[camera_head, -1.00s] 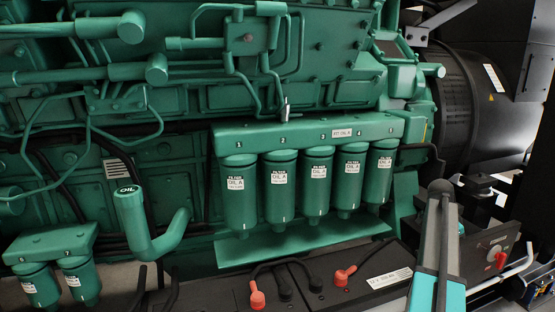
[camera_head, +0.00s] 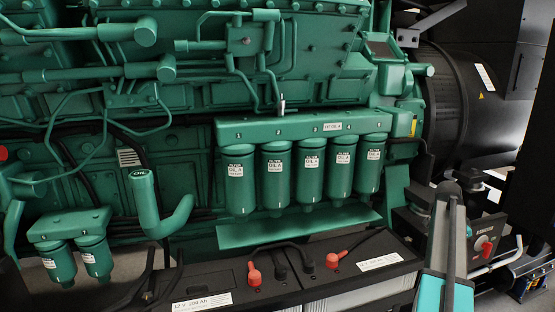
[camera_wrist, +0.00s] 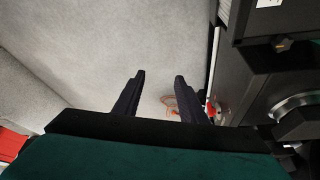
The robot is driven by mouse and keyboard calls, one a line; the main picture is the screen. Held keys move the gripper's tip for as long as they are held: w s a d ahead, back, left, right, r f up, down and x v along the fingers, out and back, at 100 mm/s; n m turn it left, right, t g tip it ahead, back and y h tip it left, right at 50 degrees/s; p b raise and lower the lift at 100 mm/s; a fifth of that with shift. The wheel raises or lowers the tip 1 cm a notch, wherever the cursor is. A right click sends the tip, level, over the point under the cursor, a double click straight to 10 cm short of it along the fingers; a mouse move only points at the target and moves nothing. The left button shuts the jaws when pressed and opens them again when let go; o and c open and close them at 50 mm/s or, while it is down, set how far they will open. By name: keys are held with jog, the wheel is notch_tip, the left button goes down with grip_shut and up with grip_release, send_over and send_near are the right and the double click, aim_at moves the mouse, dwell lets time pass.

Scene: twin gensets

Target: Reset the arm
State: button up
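My gripper (camera_wrist: 158,76) shows in the wrist view with its two dark fingers apart and nothing between them. It hangs over a light grey floor (camera_wrist: 120,35). In the head view, my teal and grey arm rises at the lower right, in front of the engine and battery area; my gripper's fingers cannot be made out there. The green genset engine (camera_head: 190,100) fills most of the head view. A row of several green oil filters (camera_head: 310,170) hangs under a numbered header on it.
Black batteries (camera_head: 205,300) with red terminal caps stand below the filters. An oil filler pipe (camera_head: 146,200) and two smaller filters (camera_head: 95,257) are at the left. A box with a red switch (camera_head: 484,246) stands right of my arm. Dark equipment borders the wrist view's right side (camera_wrist: 275,75).

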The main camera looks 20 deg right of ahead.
jog(key=w+a+f+n+y, duration=0.15)
jog(key=a+f+n, duration=0.45)
jog(key=a+f, duration=1.1)
jog(key=w+a+f+n+y, duration=0.15)
jog(key=a+f+n, duration=0.35)
jog(key=a+f, duration=1.2)
jog(key=s+a+f+n+g, duration=0.1)
jog(key=s+a+f+n, duration=0.3)
jog(key=a, duration=0.5)
jog(key=s+a+f+n+g, duration=0.1)
jog(key=s+a+f+n, duration=0.1)
jog(key=s+a+f, duration=0.55)
jog(key=s+a+f+n+g, duration=0.1)
jog(key=s+a+f+n, duration=0.1)
jog(key=s+a, duration=0.4)
jog(key=s+a+f+n+g+y, duration=0.1)
jog(key=s+a+f+n, duration=0.1)
jog(key=s+a, duration=0.5)
jog(key=shift+s+n, duration=0.4)
jog(key=shift+n, duration=0.1)
